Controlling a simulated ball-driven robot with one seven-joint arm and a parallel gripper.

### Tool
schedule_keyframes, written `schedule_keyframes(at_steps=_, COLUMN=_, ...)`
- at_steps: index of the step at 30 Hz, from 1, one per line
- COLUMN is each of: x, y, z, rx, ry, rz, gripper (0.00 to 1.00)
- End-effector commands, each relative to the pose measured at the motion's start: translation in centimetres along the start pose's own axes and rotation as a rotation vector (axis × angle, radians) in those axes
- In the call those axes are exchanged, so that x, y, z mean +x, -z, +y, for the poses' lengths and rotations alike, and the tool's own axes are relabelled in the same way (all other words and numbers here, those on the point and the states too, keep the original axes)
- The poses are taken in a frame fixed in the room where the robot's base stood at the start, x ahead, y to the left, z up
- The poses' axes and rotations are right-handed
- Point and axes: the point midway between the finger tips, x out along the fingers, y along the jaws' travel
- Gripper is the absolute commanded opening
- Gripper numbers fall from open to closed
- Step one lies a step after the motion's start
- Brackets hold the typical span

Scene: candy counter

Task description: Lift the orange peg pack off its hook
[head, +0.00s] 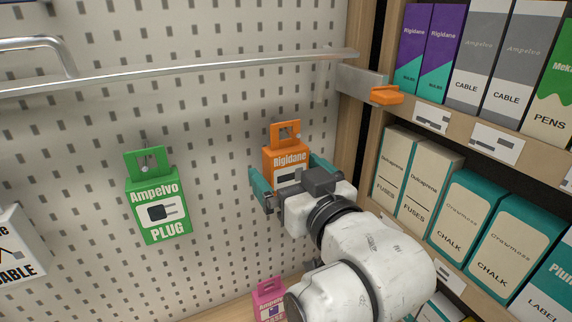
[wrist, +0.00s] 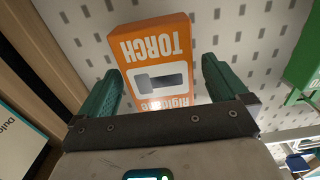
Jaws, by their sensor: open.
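The orange peg pack (head: 285,152) hangs by its top tab on a hook on the white pegboard, with its lower part hidden behind my gripper in the head view. In the wrist view the orange pack (wrist: 157,78) appears upside down, with "TORCH" and a torch picture on its face. My gripper (head: 290,178) is open, with one teal finger on each side of the pack. In the wrist view the fingers (wrist: 163,85) stand left and right of the pack.
A green plug pack (head: 160,208) hangs to the left and a pink pack (head: 268,300) hangs below. A metal rail (head: 180,70) crosses above. Shelves of boxes (head: 467,215) stand close on the right, with an orange clip (head: 386,95) on the upper shelf edge.

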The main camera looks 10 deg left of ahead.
Motion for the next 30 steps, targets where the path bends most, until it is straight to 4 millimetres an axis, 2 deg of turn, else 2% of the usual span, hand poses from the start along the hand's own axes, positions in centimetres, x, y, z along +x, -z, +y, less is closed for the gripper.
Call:
schedule_keyframes(at_steps=6, x=1.4, y=0.0, z=0.0, rx=0.0, ry=-0.001, rz=-0.001, gripper=1.0)
schedule_keyframes(at_steps=15, x=1.5, y=0.0, z=0.0, rx=0.0, ry=-0.001, rz=0.0, gripper=0.99)
schedule_keyframes(at_steps=30, x=1.5, y=-0.1, z=0.0, rx=0.001, ry=-0.001, rz=0.0, gripper=0.51)
